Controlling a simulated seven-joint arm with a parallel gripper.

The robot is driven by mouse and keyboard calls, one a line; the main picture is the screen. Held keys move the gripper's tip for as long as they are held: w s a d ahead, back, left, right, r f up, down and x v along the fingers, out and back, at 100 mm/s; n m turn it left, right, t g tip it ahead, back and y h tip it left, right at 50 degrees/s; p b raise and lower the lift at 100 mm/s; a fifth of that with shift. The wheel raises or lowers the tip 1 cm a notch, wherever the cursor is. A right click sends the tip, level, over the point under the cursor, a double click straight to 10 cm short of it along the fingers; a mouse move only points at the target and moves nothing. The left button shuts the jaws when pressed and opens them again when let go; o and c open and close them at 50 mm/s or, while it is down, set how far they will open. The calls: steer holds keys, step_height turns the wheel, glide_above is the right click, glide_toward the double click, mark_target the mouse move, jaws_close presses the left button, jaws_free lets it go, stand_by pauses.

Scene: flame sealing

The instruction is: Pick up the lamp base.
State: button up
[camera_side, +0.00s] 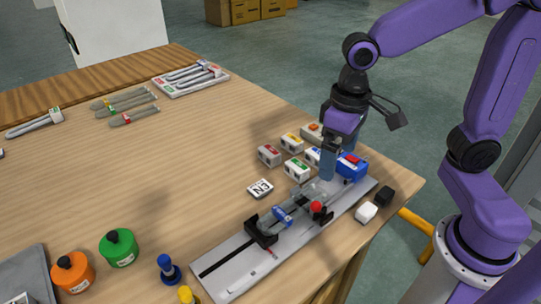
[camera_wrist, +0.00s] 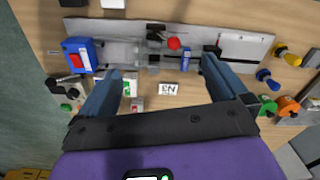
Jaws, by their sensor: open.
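No part is clearly labelled as the lamp base, so I cannot tell which one it is. A pale plate (camera_side: 222,264) carries black holders (camera_side: 262,232), clear glass-like parts, a small blue piece (camera_side: 282,215) and a red ball (camera_side: 316,207). In the wrist view the red ball (camera_wrist: 174,43) and the blue piece (camera_wrist: 185,61) lie beyond my fingers, towards the right one. A blue box with a red top (camera_side: 351,165) sits at the plate's far end. My gripper (camera_wrist: 160,66) is open and empty, with its fingers apart above the near side of the plate.
Green (camera_side: 118,247) and orange (camera_side: 72,270) jars and a blue peg (camera_side: 168,268) stand near the front. The table's middle is clear.

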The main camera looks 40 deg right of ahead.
steer(key=w+m, duration=1.1)
steer(key=w, duration=0.5)
steer(key=m, duration=1.1)
glide_toward(271, 150)
step_height(271, 150, down, 10)
steer(key=shift+w+a+f, duration=0.15)
steer(key=shift+f, duration=0.1)
steer(key=c, duration=1)
